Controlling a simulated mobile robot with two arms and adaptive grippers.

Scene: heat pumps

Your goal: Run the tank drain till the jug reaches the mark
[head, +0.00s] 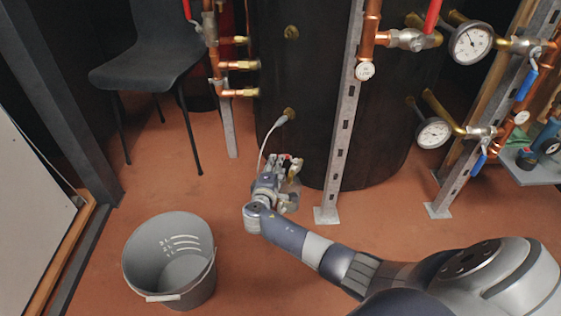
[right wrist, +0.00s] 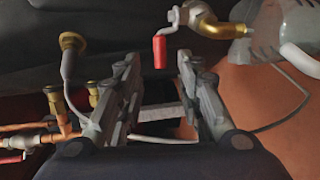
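The dark tank (head: 300,60) stands at the back middle. In the right wrist view, a brass drain tap (right wrist: 203,20) with a red lever (right wrist: 160,50) sits ahead of my right gripper (right wrist: 157,75). The gripper's fingers are apart, with the lever beyond their tips and nothing gripped. In the head view my right gripper (head: 283,168) is low by the tank and hides most of the tap. A see-through jug (right wrist: 266,32) is at the tap's mouth, with a pale handle; its mark and water level cannot be made out. My left gripper is not in view.
A grey bucket (head: 168,262) stands on the floor at the left front. A cabled probe (head: 282,121) sticks out of the tank above my gripper. A metal post (head: 343,130), gauges (head: 470,42) and copper pipes are on the right. A chair (head: 150,45) stands back left.

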